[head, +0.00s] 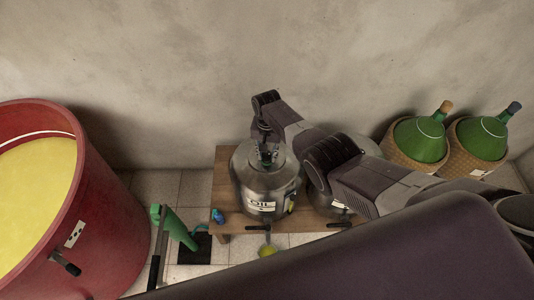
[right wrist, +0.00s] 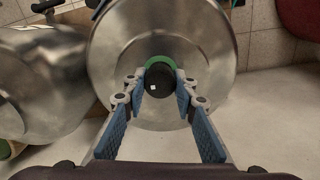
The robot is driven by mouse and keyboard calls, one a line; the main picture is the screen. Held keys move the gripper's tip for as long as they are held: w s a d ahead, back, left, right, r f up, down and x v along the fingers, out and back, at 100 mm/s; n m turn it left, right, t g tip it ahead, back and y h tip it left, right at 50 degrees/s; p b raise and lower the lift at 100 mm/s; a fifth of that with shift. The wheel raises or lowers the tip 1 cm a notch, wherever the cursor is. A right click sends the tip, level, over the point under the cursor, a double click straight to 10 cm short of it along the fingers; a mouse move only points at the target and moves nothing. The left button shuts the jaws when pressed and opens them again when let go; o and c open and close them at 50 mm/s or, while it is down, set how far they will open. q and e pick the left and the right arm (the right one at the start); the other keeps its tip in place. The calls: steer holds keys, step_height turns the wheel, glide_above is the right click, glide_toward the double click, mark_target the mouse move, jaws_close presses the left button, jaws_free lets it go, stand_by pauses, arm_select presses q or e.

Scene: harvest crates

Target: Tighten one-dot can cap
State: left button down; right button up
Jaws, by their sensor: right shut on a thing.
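A steel can with an OIL label (head: 268,190) stands upright on a low wooden table. It fills the upper middle of the right wrist view (right wrist: 115,50). Its black cap (right wrist: 159,78), with one white dot, sits over a green ring (right wrist: 158,62) at the centre of the can's top. My right gripper (head: 266,154) is above the can's top in the head view; in the right wrist view its blue-padded fingers (right wrist: 160,88) are shut on the cap from both sides. The cap is mostly hidden in the head view. My left gripper is not in view.
A second steel can (head: 323,203) stands just right, partly behind my right arm. Two green wicker-based bottles (head: 420,140) (head: 482,138) stand further right. A red vat (head: 105,215) is at left. The wooden table (head: 226,178) stands against the wall.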

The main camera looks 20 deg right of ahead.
steer(key=shift+w+r, duration=0.2)
steer(key=o, duration=0.9)
steer(key=shift+o, duration=1.3)
steer(key=shift+s, duration=0.15)
steer(key=shift+f, duration=0.1)
step_height(320, 180, up, 12)
